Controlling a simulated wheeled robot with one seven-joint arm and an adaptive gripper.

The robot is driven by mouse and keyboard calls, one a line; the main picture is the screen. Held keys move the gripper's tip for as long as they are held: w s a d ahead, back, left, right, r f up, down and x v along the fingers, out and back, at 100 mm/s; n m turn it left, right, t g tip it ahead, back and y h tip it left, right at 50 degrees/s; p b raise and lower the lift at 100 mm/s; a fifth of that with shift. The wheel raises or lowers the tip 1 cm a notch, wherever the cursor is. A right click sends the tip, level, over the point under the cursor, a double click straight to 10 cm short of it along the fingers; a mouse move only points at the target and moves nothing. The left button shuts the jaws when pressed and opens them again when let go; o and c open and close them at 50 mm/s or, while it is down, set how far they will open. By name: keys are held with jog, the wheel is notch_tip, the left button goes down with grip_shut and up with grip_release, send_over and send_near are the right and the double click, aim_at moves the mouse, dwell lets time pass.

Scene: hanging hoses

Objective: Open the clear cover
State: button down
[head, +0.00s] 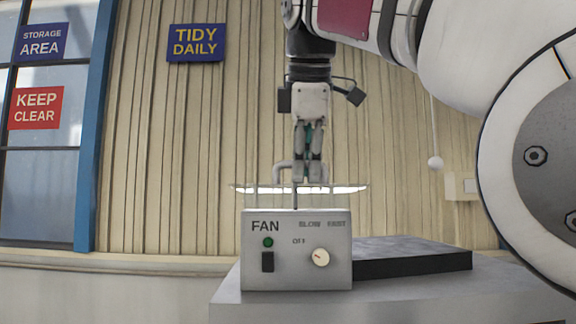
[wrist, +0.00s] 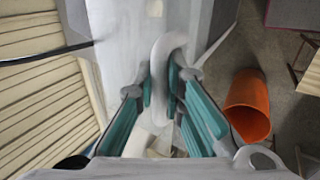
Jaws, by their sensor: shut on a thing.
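The clear cover (head: 345,188) shows in the head view as a thin, bright, nearly flat edge behind the top of the fan control box. A grey bar handle (head: 282,168) rises above it. My gripper (head: 308,178) points straight down at the handle, with its fingers close together. In the wrist view my gripper (wrist: 176,88) has its teal-padded fingers on both sides of the pale, rounded handle (wrist: 166,55) and is shut on it. The cover's lower part and whatever lies beneath it are hidden behind the fan box.
The grey fan box (head: 300,262) has a green light, a black switch and a white dial. It stands on a grey bench (head: 400,295) beside a dark flat slab (head: 415,262). An orange cylinder (wrist: 250,105) is on the floor to the right in the wrist view. A panelled wall stands behind.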

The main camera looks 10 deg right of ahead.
jog(key=c, duration=1.9)
grip_release()
jog(key=shift+d, duration=0.3)
jog(key=shift+v, duration=2)
jog(key=shift+s+a+r, duration=0.25)
jog(key=shift+s+r, duration=0.1)
jog(key=shift+r, duration=0.05)
jog(key=s, duration=0.7)
jog(key=s+a, duration=0.1)
jog(key=s, duration=0.3)
jog(key=shift+s, duration=0.3)
